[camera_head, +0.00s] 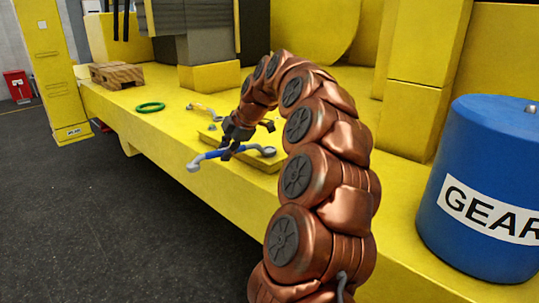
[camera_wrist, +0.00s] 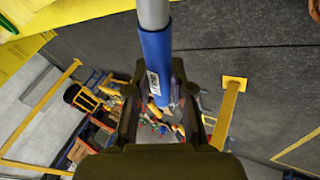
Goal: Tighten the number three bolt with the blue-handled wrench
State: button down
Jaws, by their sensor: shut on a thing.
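The blue-handled wrench (camera_head: 209,155) is held roughly level above the front edge of the yellow deck in the head view. Its grey ends stick out on both sides of my gripper (camera_head: 229,146). In the wrist view its blue handle (camera_wrist: 156,62) lies between the fingers of my gripper (camera_wrist: 159,98), with the grey shaft running up out of frame. My gripper is shut on it. A raised yellow plate (camera_head: 262,163) lies below, with a small grey bolt-like piece (camera_head: 211,127) near its left end. Bolt numbers cannot be read, and my arm hides part of the plate.
A yellow-handled wrench (camera_head: 205,110) and a green ring (camera_head: 150,107) lie on the yellow deck (camera_head: 120,100). A wooden pallet (camera_head: 117,75) is at the far left. A blue drum marked GEAR (camera_head: 485,175) stands at right. Dark floor is open in front.

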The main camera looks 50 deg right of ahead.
jog(key=shift+w+d, duration=0.1)
jog(key=shift+w, duration=0.1)
jog(key=shift+w+m, duration=0.15)
jog(key=shift+m, duration=0.15)
jog(key=shift+w+d+h, duration=0.15)
jog(key=shift+w+h, duration=0.1)
jog(key=shift+h, duration=0.05)
jog(key=shift+s+b, duration=0.1)
jog(key=shift+b, duration=0.25)
jog(key=shift+s+a+b, duration=0.25)
jog(key=shift+s+b, duration=0.05)
jog(key=shift+s, duration=0.15)
dwell(0.4)
jog(key=shift+r+p, duration=0.7)
jog(key=shift+r, duration=1.6)
